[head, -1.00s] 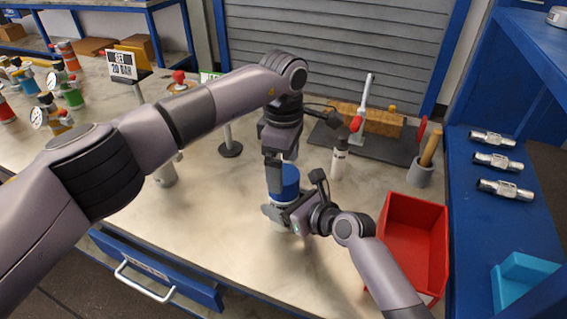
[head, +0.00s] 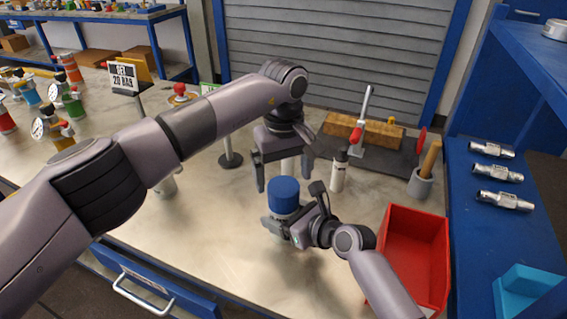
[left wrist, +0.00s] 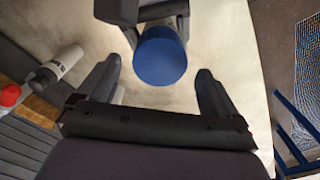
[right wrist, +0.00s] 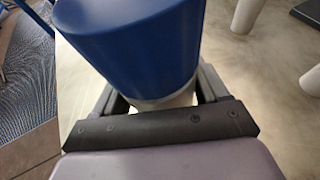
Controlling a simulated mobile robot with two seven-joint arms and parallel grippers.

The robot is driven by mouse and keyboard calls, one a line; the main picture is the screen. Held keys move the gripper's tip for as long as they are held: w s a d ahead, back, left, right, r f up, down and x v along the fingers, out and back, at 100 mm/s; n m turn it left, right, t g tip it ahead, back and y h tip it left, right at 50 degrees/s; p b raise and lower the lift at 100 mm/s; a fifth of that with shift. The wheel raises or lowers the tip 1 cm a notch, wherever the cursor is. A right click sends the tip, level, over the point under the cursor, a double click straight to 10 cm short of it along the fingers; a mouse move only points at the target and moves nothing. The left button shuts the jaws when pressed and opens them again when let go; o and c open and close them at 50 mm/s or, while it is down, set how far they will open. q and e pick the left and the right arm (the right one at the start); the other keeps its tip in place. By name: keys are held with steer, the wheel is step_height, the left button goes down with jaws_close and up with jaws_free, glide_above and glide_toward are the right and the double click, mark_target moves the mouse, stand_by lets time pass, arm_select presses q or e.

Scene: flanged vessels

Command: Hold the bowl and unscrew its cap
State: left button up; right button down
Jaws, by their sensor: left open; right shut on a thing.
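The bowl's blue cap (head: 283,192) sits on top of the bowl, upright, near the middle of the bench. It fills the upper right wrist view (right wrist: 135,40) and shows as a blue disc in the left wrist view (left wrist: 159,56). Under it, the pale body of the bowl (right wrist: 165,101) shows only as a strip; the rest is hidden. My right gripper (head: 283,228) is shut around the bowl below the cap. My left gripper (head: 284,175) is open and empty, above and behind the cap, its fingers apart from it.
A red bin (head: 415,255) stands right of my right arm. A white bottle (head: 338,172) and a grey cup with a wooden handle (head: 421,183) stand behind. A dark board with a red-and-white clamp (head: 362,135) lies further back. The bench front left of the bowl is clear.

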mark_target(283, 186)
arm_select(q)
steer(key=shift+f, duration=2.8)
steer(key=c, duration=1.1)
steer(key=n, duration=0.5)
steer(key=shift+n, duration=0.4)
steer(key=n, duration=0.4)
steer(key=shift+n, duration=0.3)
steer(key=o, duration=1.2)
steer(key=shift+r, duration=0.1)
